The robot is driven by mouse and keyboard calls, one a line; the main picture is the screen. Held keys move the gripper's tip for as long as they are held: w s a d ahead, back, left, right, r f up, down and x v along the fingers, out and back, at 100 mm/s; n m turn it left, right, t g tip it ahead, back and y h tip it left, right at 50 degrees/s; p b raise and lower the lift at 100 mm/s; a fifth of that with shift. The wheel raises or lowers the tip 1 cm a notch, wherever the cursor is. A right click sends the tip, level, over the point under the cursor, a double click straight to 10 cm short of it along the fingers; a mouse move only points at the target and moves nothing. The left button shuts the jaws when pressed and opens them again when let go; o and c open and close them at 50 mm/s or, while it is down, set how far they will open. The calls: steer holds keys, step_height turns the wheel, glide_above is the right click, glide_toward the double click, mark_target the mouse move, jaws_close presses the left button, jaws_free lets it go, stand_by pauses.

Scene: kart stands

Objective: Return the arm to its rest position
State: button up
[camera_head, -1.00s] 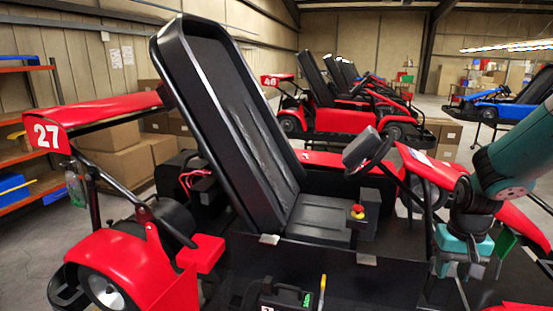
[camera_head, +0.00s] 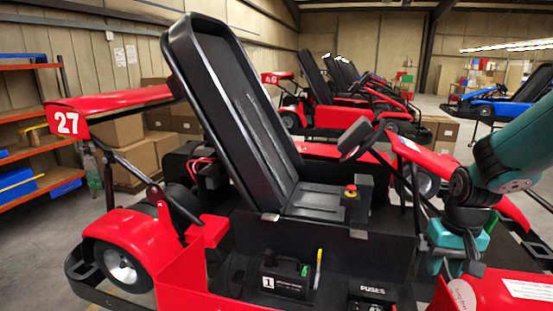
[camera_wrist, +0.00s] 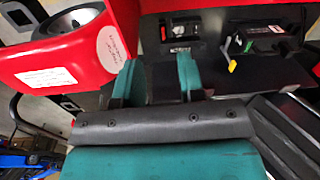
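My arm comes in from the right edge of the head view, with my gripper (camera_head: 455,266) pointing down beside the front of the red and black kart number 27 (camera_head: 165,240). In the wrist view two teal fingers of my gripper (camera_wrist: 158,78) stand apart with nothing seen between them. The fingers show over the kart's red and black side. In the head view the fingertips are small and partly dark.
A black case marked 1 (camera_head: 285,275) and a fuse box (camera_head: 371,300) sit low on the kart. The red emergency button (camera_head: 351,188) is by the seat. Shelves (camera_head: 30,150) stand at left. More karts stand behind, with open floor between.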

steer(key=s+a+f+n+y+b, duration=0.1)
steer(key=s+a+f+n+b, duration=0.2)
steer(key=s+a+b, duration=0.6)
steer(key=s+a+f+n+y+b, duration=0.2)
steer(key=s+a+f+n+b, duration=0.2)
steer(key=s+a+b, duration=0.5)
steer(key=shift+s+a+f+n+b, duration=0.25)
steer(key=shift+s+a+n+b, duration=0.15)
steer(key=shift+s+n, duration=0.65)
steer(key=shift+s, duration=0.1)
